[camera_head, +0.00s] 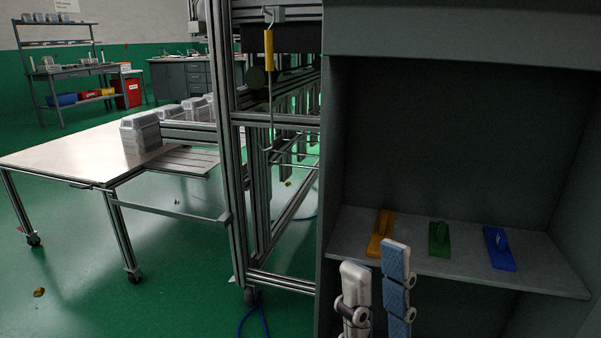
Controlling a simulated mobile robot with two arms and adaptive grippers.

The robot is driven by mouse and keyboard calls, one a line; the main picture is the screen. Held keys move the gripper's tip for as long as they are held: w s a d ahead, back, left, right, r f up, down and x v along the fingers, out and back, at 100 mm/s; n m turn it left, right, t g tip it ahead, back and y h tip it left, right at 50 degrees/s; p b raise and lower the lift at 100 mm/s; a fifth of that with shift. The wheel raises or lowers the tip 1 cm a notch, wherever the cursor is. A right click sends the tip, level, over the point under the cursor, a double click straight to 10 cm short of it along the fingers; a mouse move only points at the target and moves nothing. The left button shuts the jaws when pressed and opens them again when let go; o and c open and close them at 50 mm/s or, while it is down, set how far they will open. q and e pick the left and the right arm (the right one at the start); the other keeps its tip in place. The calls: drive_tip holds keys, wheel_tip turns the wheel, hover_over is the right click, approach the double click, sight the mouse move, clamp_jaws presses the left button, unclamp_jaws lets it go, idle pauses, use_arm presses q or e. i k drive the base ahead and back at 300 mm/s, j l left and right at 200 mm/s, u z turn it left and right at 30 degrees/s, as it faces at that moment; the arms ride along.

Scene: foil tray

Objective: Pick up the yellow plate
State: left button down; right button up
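The yellow plate (378,245), orange-yellow with a raised handle, lies on the left part of a grey shelf (464,266) inside a dark cabinet. My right gripper (376,262) comes up from the bottom of the view, in front of the shelf's front edge and just below the yellow plate in the picture. Its two fingers are apart with nothing visible between them. The gap in depth between the fingers and the plate is hard to tell. My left gripper is not in view.
A green plate (439,240) and a blue plate (499,249), each with a handle, lie to the right on the same shelf. The cabinet's left wall (327,180) is close to the yellow plate. A metal frame (232,150) and a table (75,155) stand to the left.

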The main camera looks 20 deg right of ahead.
sight(383, 228)
drive_tip(key=i+j+z, duration=0.1)
drive_tip(key=z, duration=0.3)
drive_tip(key=i+j+z, duration=0.15)
drive_tip(key=z, duration=0.25)
drive_tip(key=i+j+z, duration=0.1)
drive_tip(key=z, duration=0.35)
drive_tip(key=j+z, duration=0.5)
drive_tip(key=z, duration=0.3)
drive_tip(key=i+j, duration=0.05)
